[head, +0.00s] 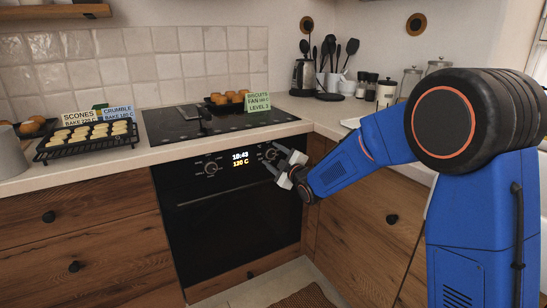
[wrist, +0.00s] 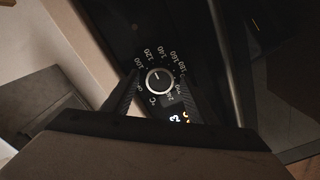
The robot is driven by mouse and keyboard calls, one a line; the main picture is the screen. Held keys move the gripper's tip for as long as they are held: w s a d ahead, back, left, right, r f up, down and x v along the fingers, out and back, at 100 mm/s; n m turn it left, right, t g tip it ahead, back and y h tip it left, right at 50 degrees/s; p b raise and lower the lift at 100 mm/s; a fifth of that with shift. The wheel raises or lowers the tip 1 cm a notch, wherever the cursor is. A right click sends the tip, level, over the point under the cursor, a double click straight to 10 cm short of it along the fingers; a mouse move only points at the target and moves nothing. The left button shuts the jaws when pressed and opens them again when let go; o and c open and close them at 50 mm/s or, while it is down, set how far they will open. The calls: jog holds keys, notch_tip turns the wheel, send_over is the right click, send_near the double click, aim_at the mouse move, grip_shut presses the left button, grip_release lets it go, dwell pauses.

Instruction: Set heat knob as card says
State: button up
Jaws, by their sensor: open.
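The heat knob (wrist: 159,81) is a round dial with a pale rim on the black oven front, ringed by temperature numbers. In the wrist view it lies between the fingers of my gripper (wrist: 157,86), which is open. I cannot tell if a finger touches it. In the head view my gripper (head: 284,168) is at the right knob (head: 271,154). The oven display (head: 240,159) reads 10:43 and 120 C. Cards stand above: scones (head: 80,115), bake, about 220 C; crumble (head: 118,113), bake, about 180 C; and green biscuits (head: 258,102), fan, small temperature figure unclear, level 3.
A left knob (head: 211,168) is on the oven panel. A kettle (head: 303,75) and utensils stand back right.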

jog(key=c, duration=1.1)
jog(key=m, duration=0.5)
jog(key=shift+m, duration=0.4)
jog(key=m, duration=0.5)
jog(key=shift+m, duration=0.4)
jog(key=o, duration=1.1)
